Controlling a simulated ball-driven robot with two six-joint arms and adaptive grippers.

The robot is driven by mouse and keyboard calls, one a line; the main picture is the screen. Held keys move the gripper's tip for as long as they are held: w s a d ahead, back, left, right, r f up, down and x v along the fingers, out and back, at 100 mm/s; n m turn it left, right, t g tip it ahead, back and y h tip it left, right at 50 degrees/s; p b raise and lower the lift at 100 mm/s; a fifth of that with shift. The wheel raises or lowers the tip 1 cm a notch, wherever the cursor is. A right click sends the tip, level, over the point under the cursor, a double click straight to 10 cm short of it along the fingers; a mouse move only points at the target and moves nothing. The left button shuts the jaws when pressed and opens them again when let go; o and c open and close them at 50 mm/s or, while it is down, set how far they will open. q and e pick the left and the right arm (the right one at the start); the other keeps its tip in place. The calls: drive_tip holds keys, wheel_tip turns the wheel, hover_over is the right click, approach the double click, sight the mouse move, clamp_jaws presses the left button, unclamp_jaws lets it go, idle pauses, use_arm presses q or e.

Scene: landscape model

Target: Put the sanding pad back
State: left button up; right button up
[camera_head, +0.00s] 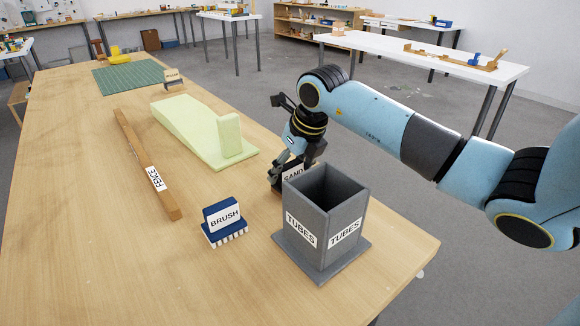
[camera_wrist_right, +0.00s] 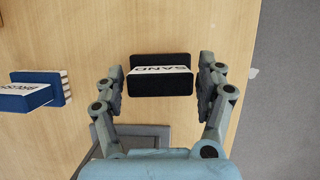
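The sanding pad (camera_wrist_right: 161,86) is a black block with a white SAND label. In the head view the pad (camera_head: 293,174) is partly hidden behind the grey TUBES box and by my gripper. It is on the table or just above it; I cannot tell which. My right gripper (camera_wrist_right: 161,76) points down over it, with one finger at each end of the pad. Thin gaps seem to show between fingers and pad, so it looks open around it. My right gripper (camera_head: 288,180) also shows in the head view. My left gripper is not in view.
The open grey TUBES box (camera_head: 322,222) stands close in front of my right gripper. A blue BRUSH (camera_head: 224,220), a wooden FENCE strip (camera_head: 145,165) and a pale green ramp (camera_head: 190,128) lie leftward on the table. A labelled block (camera_head: 173,80) and green mat (camera_head: 128,76) are farther back.

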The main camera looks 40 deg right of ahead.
drive_tip(key=shift+o, duration=1.1)
drive_tip(key=shift+r, duration=0.1)
drive_tip(key=v, duration=1.1)
drive_tip(key=shift+s+r, duration=0.25)
drive_tip(key=shift+r, duration=0.1)
